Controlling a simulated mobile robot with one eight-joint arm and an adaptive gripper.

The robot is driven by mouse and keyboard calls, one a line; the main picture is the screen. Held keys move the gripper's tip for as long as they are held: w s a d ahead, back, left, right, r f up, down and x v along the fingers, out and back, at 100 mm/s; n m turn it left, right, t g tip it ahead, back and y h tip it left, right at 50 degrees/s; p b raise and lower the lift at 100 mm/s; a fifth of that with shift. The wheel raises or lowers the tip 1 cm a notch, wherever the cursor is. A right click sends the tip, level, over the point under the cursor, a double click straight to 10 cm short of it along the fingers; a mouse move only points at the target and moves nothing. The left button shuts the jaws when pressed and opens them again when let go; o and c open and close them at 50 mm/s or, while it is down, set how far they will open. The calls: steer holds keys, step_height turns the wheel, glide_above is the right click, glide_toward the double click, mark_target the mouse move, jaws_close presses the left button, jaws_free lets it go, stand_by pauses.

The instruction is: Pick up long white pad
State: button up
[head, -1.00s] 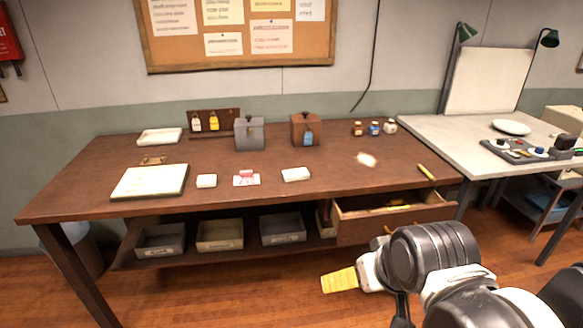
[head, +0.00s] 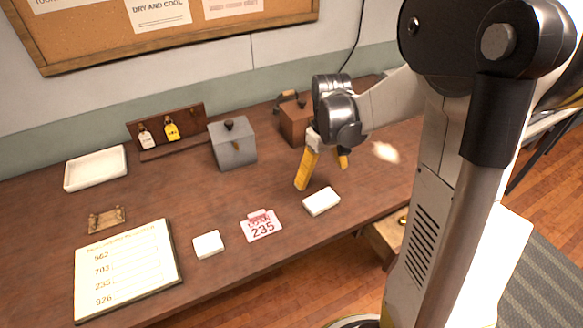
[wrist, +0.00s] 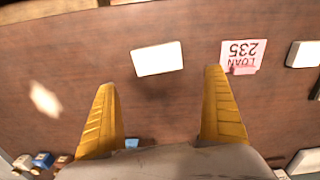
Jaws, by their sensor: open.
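The long white pad (head: 321,201) is a white rectangular block lying flat on the brown table, to the right of the red-and-white "LOAN 235" card (head: 261,225). My gripper (head: 323,172) is open and empty above the table, with its yellow fingers pointing down just behind the pad in the head view. In the wrist view, the pad (wrist: 157,58) lies beyond the fingertips, within the gap between the two fingers (wrist: 160,80). The pad is fully visible and apart from the fingers.
A smaller squarish white pad (head: 208,244) lies left of the card, beside a number board (head: 127,268). A grey box (head: 232,145) and a brown box (head: 296,122) stand behind. A white tray (head: 95,168) is at the back left. My arm hides the table's right side.

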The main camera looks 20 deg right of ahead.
steer(key=b, duration=0.2)
glide_above(321, 199)
step_height(321, 199, down, 5)
steer(key=shift+f, duration=0.1)
steer(key=shift+d+f+b, duration=0.1)
steer(key=shift+f+b, duration=1.25)
steer(key=shift+f, duration=1.45)
steer(key=c, duration=0.6)
